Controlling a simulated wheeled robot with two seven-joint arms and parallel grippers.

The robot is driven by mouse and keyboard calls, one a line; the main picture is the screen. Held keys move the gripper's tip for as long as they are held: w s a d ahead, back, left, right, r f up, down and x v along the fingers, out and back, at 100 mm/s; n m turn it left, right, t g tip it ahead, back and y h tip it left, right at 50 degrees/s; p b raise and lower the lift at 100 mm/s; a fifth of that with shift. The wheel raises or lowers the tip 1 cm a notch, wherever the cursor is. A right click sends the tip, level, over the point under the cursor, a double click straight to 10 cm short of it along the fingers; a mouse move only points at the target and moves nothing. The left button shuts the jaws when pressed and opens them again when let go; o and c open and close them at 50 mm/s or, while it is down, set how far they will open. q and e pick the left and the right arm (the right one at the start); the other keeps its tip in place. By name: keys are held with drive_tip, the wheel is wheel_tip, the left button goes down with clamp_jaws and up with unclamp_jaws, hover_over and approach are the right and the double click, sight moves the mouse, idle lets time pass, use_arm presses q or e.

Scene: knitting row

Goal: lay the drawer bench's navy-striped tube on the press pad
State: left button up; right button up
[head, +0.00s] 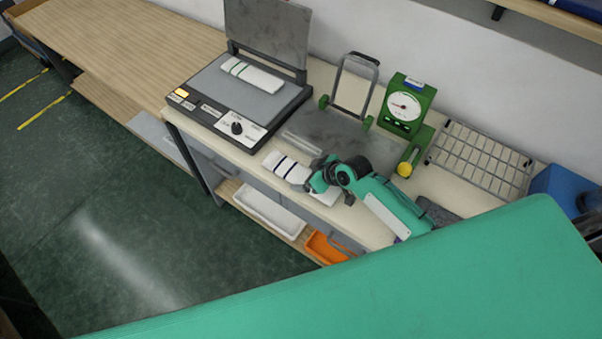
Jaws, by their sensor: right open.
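The navy-striped tube (282,166) is white with dark bands. It lies near the front edge of the drawer bench (232,151). My right gripper (314,180) is open, over or beside the tube's right part. It hides some of the tube, and I cannot tell whether they touch. A white piece (327,196) shows past the gripper; I cannot tell whether it belongs to the same tube. The grey press pad (262,103) is on the press to the left, its lid (268,30) raised. A green-striped white tube (253,75) lies on the pad. My left gripper is not in view.
Behind my right gripper are a grey plate (318,133) with a metal frame (352,86), a green dial gauge (404,106) and a wire rack (482,158). A white bin (268,211) and an orange bin (325,248) sit below. The pad's front part is bare.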

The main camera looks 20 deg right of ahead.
drive_tip(key=shift+x, duration=0.9)
drive_tip(key=shift+s, duration=0.1)
drive_tip(key=c, duration=1.1)
drive_tip(key=shift+o, duration=0.2)
